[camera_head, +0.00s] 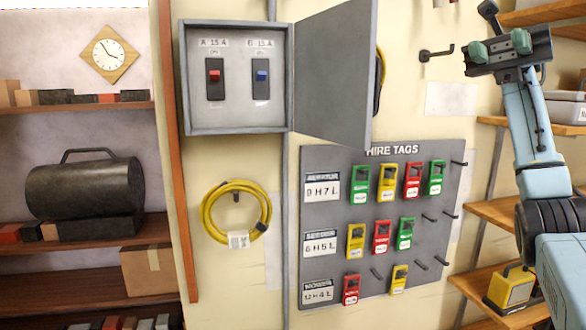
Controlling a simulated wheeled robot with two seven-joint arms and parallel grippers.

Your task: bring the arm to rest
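My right gripper (499,47) is at the top right, raised in front of the wall. Its two green-padded fingers stand apart with nothing between them. The pale blue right arm (530,125) comes up from the lower right corner, bent at a black joint, and its forearm stands nearly upright. The gripper looks clear of the tag board and the cabinet door. My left gripper is not in view.
An open grey switch box (235,118) has a red and a blue switch; its door (335,75) swings out right. Below, the hire tags board (335,270) holds coloured tags and bare pegs. A yellow cable coil (208,224) hangs left. Wooden shelves (490,212) stand behind my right arm.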

